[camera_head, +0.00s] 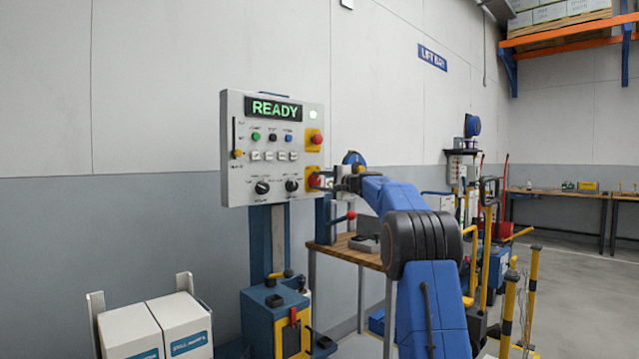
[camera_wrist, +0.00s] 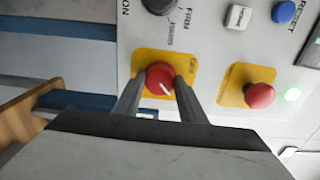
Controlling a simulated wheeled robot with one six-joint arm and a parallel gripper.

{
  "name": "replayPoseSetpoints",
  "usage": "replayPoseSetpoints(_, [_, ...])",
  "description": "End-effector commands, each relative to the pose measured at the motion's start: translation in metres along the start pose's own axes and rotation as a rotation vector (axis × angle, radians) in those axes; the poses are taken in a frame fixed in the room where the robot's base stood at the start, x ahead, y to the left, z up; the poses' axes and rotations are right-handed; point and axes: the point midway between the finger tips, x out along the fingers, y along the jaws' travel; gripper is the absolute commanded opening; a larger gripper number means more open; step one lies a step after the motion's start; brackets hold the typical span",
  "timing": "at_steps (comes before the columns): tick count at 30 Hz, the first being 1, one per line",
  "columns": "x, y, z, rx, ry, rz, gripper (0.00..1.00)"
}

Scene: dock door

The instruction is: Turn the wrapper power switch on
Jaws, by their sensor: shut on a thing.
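The wrapper control panel (camera_head: 228,150) stands on a blue post, its display (camera_head: 273,109) reading READY in green. The power switch is a red rotary knob with a white pointer mark, on a yellow plate at the panel's lower right; it shows in the wrist view (camera_wrist: 157,72) and in the head view (camera_head: 314,179). My gripper (camera_wrist: 159,84) is shut on this knob, one finger on each side. It reaches the panel from the right in the head view (camera_head: 322,180). The pointer mark sits slanted in the wrist view. The small plate lettering is not readable.
A red mushroom button (camera_wrist: 260,95) on another yellow plate is close beside the knob, near a lit green lamp (camera_wrist: 292,95). A black knob (camera_head: 292,185) is left of it. A wooden bench (camera_head: 347,252) stands behind my arm; white boxes (camera_head: 130,329) stand lower left.

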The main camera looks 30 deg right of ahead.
Motion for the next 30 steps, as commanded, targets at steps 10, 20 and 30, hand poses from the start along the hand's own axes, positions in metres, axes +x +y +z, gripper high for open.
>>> replayPoseSetpoints(10, [0.000,0.000,-0.001,0.000,0.001,0.000,0.56])
replayPoseSetpoints(20, [-0.002,0.000,0.000,-0.001,0.000,0.000,0.56])
replayPoseSetpoints(30, [-0.048,-0.001,-0.001,-0.001,0.002,0.000,0.56])
